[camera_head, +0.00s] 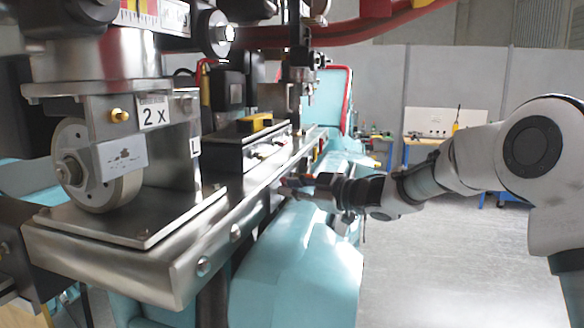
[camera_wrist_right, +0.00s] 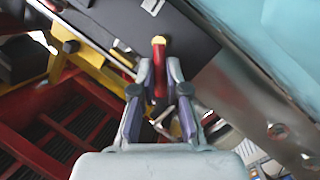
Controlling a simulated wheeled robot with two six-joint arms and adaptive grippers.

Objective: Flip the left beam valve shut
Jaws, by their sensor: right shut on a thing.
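In the head view my right gripper (camera_head: 288,184) reaches in from the right, its tips at the side of the steel beam (camera_head: 110,262). In the right wrist view its two fingers (camera_wrist_right: 159,76) are closed around a red lever (camera_wrist_right: 160,88) with a yellow end (camera_wrist_right: 158,41). This looks like the valve's handle; I cannot read a label on it. The lever lies along the fingers beside a dark panel. In the head view the lever is too small to make out at the fingertips. My left gripper is not in view.
A large wheel (camera_head: 98,168) on a steel bracket stands at the left. A black box with a yellow part (camera_head: 254,123) sits on the beam. Teal bodywork (camera_head: 300,265) lies below the gripper. Open grey floor (camera_head: 440,265) is at the right.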

